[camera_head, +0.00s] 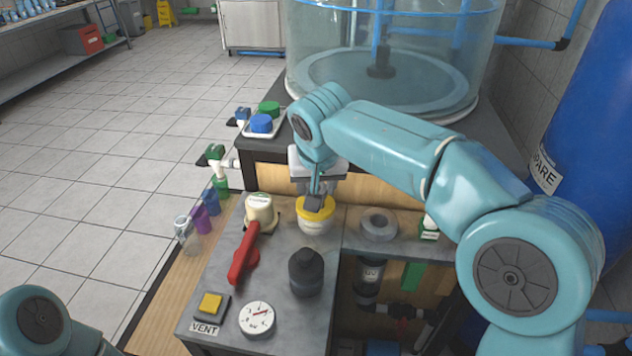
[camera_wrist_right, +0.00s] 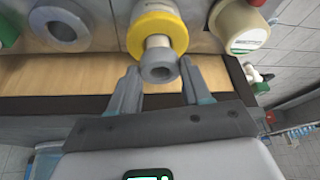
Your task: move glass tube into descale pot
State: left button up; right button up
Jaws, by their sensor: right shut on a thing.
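A yellow-rimmed pot (camera_head: 314,228) with a pale labelled body stands at the middle of the bench; its label is too small to read. It also shows in the wrist view (camera_wrist_right: 143,32). My right gripper (camera_head: 317,203) is over it, pointing down, its fingers shut on a grey-ended knob (camera_wrist_right: 159,66) on a pale stem at the yellow top. Whether this knob belongs to a lid I cannot tell. A clear glass tube (camera_head: 184,228) stands at the left wooden edge, apart from both grippers. My left gripper is out of view; only part of my left arm shows.
A cream pot (camera_head: 259,209) and red lever (camera_head: 243,257) are left of the yellow-rimmed pot. A black knob (camera_head: 306,270) stands in front, a grey ring (camera_head: 378,225) to the right. Purple (camera_head: 200,217) and blue (camera_head: 211,200) pieces stand beside the tube. A large clear tank (camera_head: 390,55) is behind.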

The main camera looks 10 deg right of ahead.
jog(key=shift+f+b, duration=0.8)
jog(key=shift+f, duration=0.3)
jog(key=o, duration=1.3)
jog(key=shift+r, duration=0.1)
jog(key=shift+r, duration=0.1)
notch_tip(320, 180, up, 8)
jog(key=p, duration=0.7)
